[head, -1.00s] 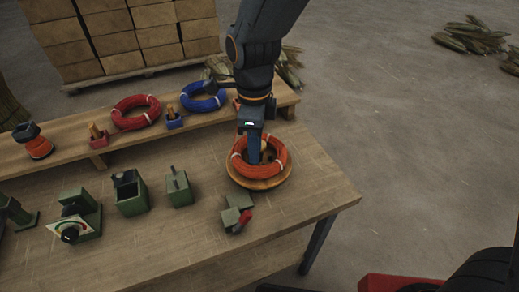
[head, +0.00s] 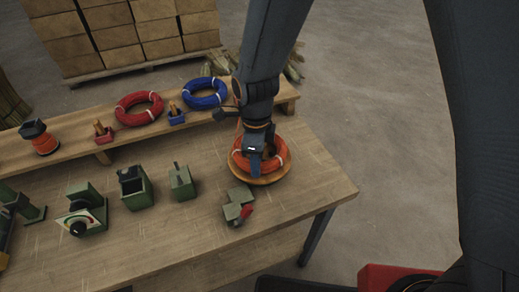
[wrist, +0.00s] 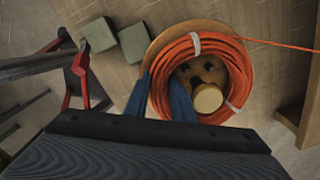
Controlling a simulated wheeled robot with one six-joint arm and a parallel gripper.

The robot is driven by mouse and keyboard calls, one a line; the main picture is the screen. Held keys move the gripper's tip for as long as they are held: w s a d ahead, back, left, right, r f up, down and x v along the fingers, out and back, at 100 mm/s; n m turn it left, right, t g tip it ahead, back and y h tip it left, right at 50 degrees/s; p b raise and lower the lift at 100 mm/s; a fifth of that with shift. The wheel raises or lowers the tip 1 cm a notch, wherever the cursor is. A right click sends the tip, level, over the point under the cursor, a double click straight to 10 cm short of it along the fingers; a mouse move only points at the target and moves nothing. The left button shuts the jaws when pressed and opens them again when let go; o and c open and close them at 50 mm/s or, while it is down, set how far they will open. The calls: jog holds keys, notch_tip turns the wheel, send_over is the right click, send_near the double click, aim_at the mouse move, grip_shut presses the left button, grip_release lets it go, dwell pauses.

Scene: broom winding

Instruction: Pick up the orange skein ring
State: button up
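The orange skein ring (head: 279,153) with white ties lies on a round wooden plate (head: 262,182) at the table's right end. In the wrist view the ring (wrist: 227,58) circles a wooden peg (wrist: 208,98), and an orange strand runs off to the right. My gripper (head: 255,166) reaches down over the ring's near left part. In the wrist view my gripper's blue fingers (wrist: 160,94) are apart, one outside the ring and one inside it, with the ring's band between them. Whether they touch the band cannot be told.
Small green blocks and a red-handled tool (head: 238,205) sit just in front of the plate. Several green devices (head: 134,188) stand to the left. A raised shelf behind carries a red ring (head: 139,122) and a blue ring (head: 205,106). Bare table lies at the front right.

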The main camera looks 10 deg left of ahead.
grip_shut()
jog(key=shift+r, duration=0.15)
